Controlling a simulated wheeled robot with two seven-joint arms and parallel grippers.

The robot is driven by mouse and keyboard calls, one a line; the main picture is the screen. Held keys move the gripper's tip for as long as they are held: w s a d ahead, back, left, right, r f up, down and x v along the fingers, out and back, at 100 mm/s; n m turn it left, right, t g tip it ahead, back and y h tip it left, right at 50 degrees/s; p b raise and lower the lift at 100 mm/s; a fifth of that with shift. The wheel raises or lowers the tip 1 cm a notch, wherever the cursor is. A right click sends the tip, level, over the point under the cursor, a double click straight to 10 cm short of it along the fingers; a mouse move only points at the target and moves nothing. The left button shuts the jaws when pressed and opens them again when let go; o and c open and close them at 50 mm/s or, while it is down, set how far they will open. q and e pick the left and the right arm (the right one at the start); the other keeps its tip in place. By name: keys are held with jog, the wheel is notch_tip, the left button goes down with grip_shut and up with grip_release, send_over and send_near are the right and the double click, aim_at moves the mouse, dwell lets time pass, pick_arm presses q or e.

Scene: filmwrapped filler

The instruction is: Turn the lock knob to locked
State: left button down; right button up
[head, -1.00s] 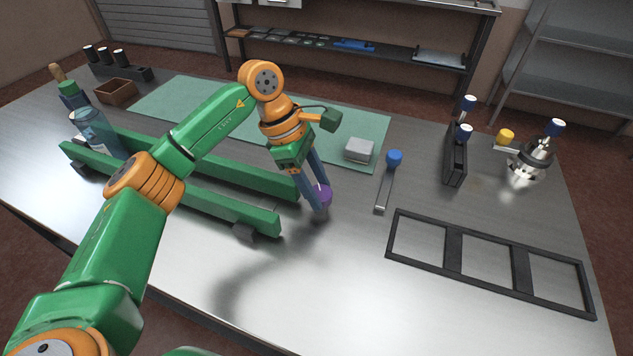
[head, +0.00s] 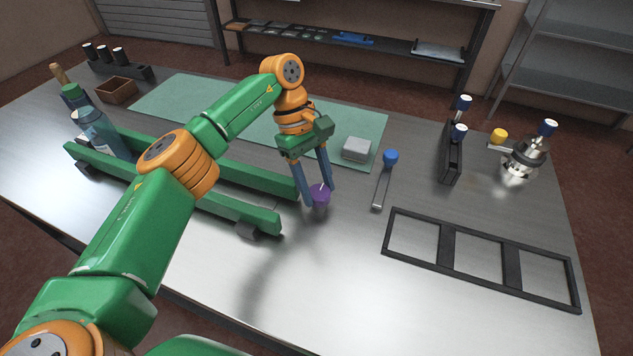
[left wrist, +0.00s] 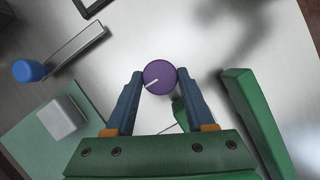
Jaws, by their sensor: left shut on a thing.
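The lock knob (head: 320,196) is a purple round knob with a white pointer line, at the right end of the green rails. In the left wrist view the knob (left wrist: 159,76) shows from above, its white line running from near the middle toward the lower left. My left gripper (head: 319,198) points down over it. Its two blue-grey fingers stand on opposite sides of the knob and are shut on it; the left wrist view shows both fingertips (left wrist: 159,74) at its rim. I cannot read any locked or unlocked mark. My right gripper is not in view.
Green rails (head: 225,205) lie left of the knob, with a blue bottle (head: 98,133) behind. A blue-knobbed metal lever (head: 382,180), a pale grey block (head: 356,149) and a black three-opening frame (head: 445,245) lie to the right. The front table is clear.

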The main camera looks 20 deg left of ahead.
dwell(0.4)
pick_arm(q)
jog(key=c, duration=0.5)
grip_release()
jog(key=shift+w+r, duration=0.1)
jog(key=shift+r, duration=0.15)
jog(key=p+v, duration=0.2)
jog(key=v, duration=0.4)
jog(key=shift+a+r, duration=0.2)
jog(key=shift+r, duration=0.05)
jog(key=shift+f, duration=0.1)
